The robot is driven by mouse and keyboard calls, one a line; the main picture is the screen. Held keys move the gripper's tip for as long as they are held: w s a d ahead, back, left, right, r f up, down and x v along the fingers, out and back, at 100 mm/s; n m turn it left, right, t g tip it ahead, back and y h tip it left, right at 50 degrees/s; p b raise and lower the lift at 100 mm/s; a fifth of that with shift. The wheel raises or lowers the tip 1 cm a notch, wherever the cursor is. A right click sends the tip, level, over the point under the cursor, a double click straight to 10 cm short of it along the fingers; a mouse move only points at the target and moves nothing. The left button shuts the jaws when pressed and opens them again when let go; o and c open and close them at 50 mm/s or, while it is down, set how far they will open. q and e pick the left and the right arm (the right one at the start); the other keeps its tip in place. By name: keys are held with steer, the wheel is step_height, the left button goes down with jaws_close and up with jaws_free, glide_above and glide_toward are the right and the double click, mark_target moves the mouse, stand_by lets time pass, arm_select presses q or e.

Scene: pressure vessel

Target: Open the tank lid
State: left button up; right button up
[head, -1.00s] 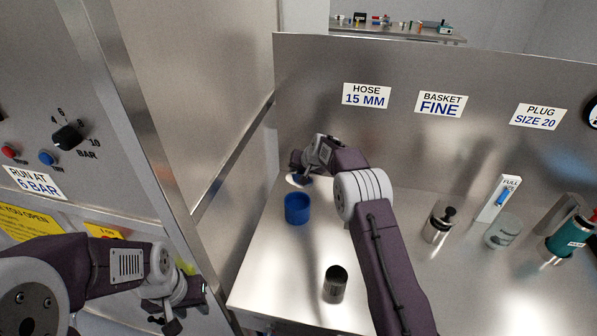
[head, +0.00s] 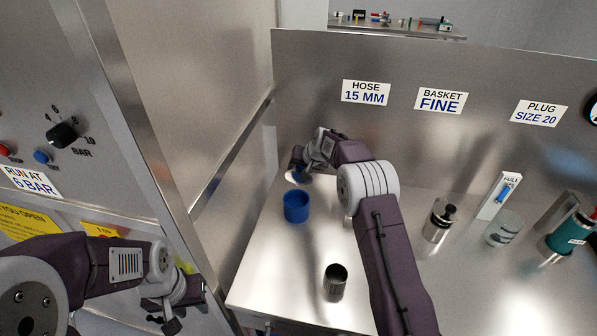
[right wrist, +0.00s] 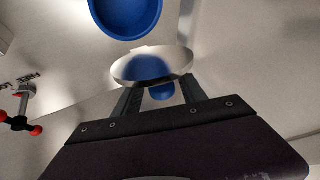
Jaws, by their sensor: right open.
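A round, pale, shiny disc with a small blue knob shows in the right wrist view (right wrist: 152,66); it looks like a lid. My right gripper (right wrist: 162,97) is open, its two fingers on either side of the knob. In the head view the pale disc (head: 297,178) lies on the bench at the back left, under my right gripper. A blue open cup (head: 297,207) stands just in front of it, upright and apart. My left gripper (head: 170,312) is at the lower left, by the control panel; its finger gap is unclear. I cannot identify the tank for certain.
A dark cylinder (head: 335,282) stands at the bench front. A steel canister with black top (head: 439,220), a clear jar (head: 502,231) and a teal bottle (head: 570,235) stand to the right. The panel carries a pressure dial (head: 62,135).

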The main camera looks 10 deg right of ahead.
steer(key=b+v, duration=0.1)
steer(key=v, duration=0.5)
steer(key=shift+s+d+r, duration=0.15)
steer(key=shift+s, duration=0.1)
